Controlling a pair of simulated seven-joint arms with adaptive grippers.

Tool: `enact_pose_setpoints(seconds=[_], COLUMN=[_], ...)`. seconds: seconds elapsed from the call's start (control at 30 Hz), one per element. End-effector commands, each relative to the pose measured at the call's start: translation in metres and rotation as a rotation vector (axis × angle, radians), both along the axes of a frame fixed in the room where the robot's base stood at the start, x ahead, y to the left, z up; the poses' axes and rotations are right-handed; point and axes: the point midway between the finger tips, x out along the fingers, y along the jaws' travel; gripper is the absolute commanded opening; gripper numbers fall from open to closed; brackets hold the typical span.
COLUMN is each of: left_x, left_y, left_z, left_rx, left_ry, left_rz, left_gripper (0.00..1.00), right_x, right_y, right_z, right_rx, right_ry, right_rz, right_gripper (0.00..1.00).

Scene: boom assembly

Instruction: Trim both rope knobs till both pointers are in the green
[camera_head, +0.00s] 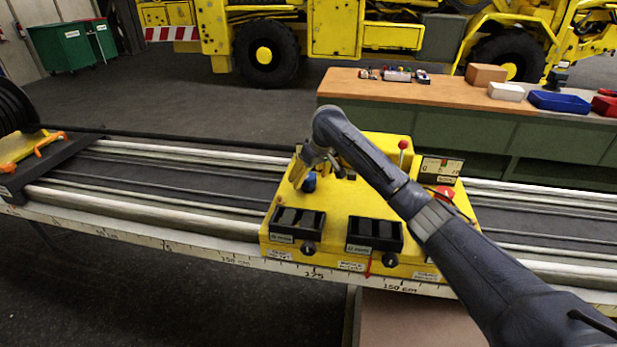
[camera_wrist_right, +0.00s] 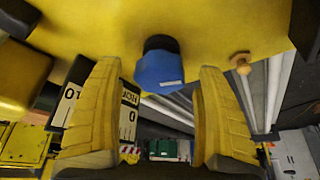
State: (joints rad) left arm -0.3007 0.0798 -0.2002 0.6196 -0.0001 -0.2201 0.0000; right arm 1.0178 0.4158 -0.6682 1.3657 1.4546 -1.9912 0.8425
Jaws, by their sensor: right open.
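A blue knob (camera_head: 309,182) stands on the yellow carriage (camera_head: 335,215); the right wrist view also shows this blue knob (camera_wrist_right: 158,72). My right gripper (camera_head: 325,168) is at the knob in the head view. In the right wrist view its fingers are spread, one on each side of the knob, with gaps showing. Two black knobs, left (camera_head: 308,248) and right (camera_head: 390,260), sit on the carriage front, under black boxes. A small dial panel (camera_head: 440,168) stands at the carriage's back right; its pointers are too small to read. My left gripper is out of view.
A red-topped lever (camera_head: 403,146) and a red button (camera_head: 445,192) stand on the carriage near my right arm. Pale rails (camera_head: 150,205) run left and right. A workbench (camera_head: 440,97) with boxes and trays stands behind.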

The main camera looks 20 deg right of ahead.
Motion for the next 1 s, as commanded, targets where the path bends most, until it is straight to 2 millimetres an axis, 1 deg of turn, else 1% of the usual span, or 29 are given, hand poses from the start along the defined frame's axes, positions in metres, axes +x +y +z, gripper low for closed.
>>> enact_pose_setpoints(seconds=[0.13,0.43,0.9,0.93,1.0], left_x=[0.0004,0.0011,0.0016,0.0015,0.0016], left_y=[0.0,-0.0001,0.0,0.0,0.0], left_z=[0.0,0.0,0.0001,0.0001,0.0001], left_rx=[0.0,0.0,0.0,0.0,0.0], left_ry=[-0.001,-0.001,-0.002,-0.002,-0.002], left_rz=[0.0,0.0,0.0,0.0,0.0], left_gripper=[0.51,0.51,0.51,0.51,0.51], right_x=[0.0015,0.0017,0.0016,0.0017,0.0016], right_y=[0.0,0.0003,0.0004,0.0003,0.0004], right_z=[-0.004,-0.0046,-0.0045,-0.0045,-0.0045], right_rx=[-0.001,-0.001,-0.001,-0.001,-0.001], right_ry=[0.0,0.0,0.0,0.0,0.0], right_rz=[0.0,0.0,0.0,0.0,0.0], right_gripper=[0.74,0.75,0.2,0.18,0.18])
